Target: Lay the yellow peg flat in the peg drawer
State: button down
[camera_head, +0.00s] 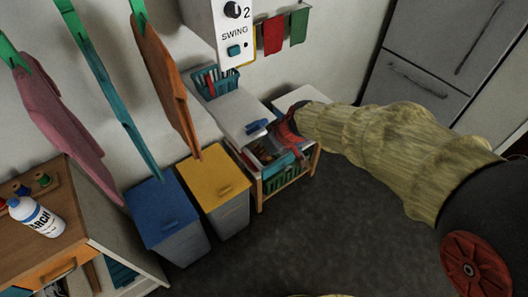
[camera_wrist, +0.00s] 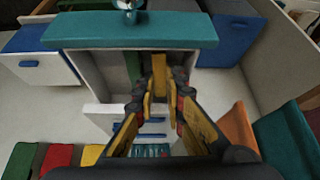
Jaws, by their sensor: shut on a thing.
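My gripper (camera_wrist: 160,100) is shut on the yellow peg (camera_wrist: 159,70), which sticks out beyond the fingertips. In the wrist view the peg is over an open drawer (camera_wrist: 105,75) with a teal front panel (camera_wrist: 135,30) and a metal knob. Something green (camera_wrist: 133,68) shows inside this drawer. I cannot tell whether the peg touches the drawer floor.
Orange (camera_wrist: 238,130) and teal panels are close on the right. In the head view a blue clip-like thing (camera_head: 256,126) lies on the white top; blue (camera_head: 165,210) and yellow bins (camera_head: 212,185) stand nearby.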

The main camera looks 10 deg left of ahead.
jog(key=shift+f, duration=0.1)
jog(key=c, duration=2.1)
grip_release()
jog(key=shift+c, duration=0.2)
jog(key=p+v, duration=0.3)
jog(key=v, duration=0.9)
jog(key=s+d+r+m+h, duration=0.1)
jog(key=s+d+r+m, duration=0.1)
jog(key=s+d, duration=0.4)
jog(key=s+d+r+m+t+h, duration=0.1)
jog(key=s+d+m, duration=0.4)
jog(key=d, duration=0.6)
jog(key=s+d+r+m+t+h, duration=0.1)
jog(key=s+d+r+m+h, duration=0.2)
jog(key=s+d, duration=0.4)
jog(key=shift+d+r+m, duration=0.35)
jog(key=shift+d+m, duration=0.05)
jog(key=shift+d, duration=0.75)
